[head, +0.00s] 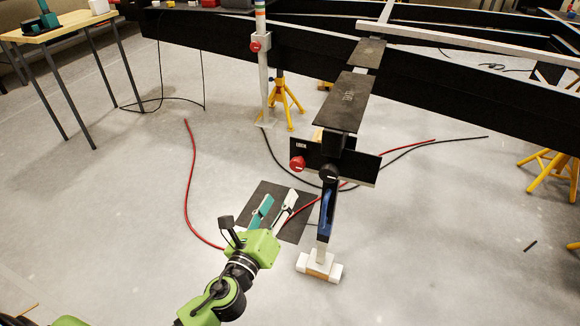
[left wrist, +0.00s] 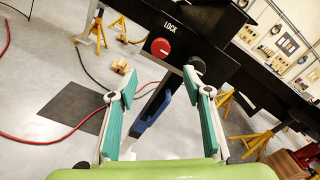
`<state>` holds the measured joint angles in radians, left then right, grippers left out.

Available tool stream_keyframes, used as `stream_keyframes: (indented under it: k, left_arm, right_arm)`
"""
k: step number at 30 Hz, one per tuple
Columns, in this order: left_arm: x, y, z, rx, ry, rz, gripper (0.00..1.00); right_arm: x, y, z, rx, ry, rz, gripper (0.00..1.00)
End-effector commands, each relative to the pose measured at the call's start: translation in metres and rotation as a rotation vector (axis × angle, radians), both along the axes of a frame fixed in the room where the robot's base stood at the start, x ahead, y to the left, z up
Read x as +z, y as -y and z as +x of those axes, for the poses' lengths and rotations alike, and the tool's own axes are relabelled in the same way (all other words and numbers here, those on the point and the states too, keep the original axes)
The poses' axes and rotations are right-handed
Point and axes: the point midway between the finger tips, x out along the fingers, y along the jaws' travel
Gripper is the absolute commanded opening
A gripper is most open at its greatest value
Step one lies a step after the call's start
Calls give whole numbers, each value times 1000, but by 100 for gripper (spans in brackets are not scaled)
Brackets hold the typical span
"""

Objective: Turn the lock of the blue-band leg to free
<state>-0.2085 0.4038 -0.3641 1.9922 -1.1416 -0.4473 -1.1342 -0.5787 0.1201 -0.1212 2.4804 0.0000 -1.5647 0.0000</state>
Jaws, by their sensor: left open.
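The blue-band leg (head: 326,215) stands upright on a pale foot at the centre right of the head view; it also shows between my fingers in the left wrist view (left wrist: 153,108). Its red lock knob (head: 297,163) sits on a black plate marked LOCK; it also shows in the left wrist view (left wrist: 160,47). A small pale mark shows on the knob, but its setting is unclear. A black knob (head: 328,172) sits to the right. My left gripper (head: 278,204) is open and empty, its teal fingers pointing at the plate, apart from the red knob. My right gripper is not seen.
Another leg (head: 263,90) with coloured stripes and its own red knob (head: 255,46) stands behind left. Black chassis beams (head: 430,85) cross the back. Yellow stands (head: 289,97) support them. Red and black cables lie on the floor. A wooden table (head: 60,26) stands far left.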

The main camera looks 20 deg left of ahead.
Motion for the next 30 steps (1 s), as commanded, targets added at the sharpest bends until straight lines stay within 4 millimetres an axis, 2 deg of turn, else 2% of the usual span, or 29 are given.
stream_keyframes:
  k: [5,11,15,21,25,30]
  left_arm:
    - [2,0,19,-1,4,7,45]
    - [2,2,58,1,4,5,45]
    - [2,2,86,1,4,4,45]
    - [0,4,119,1,2,2,45]
    - [0,4,131,2,0,2,45]
    - [0,4,136,2,-1,2,45]
  right_arm:
    - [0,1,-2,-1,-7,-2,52]
    - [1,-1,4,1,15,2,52]
    - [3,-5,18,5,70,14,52]
    - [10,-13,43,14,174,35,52]
    - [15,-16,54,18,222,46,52]
    - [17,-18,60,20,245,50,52]
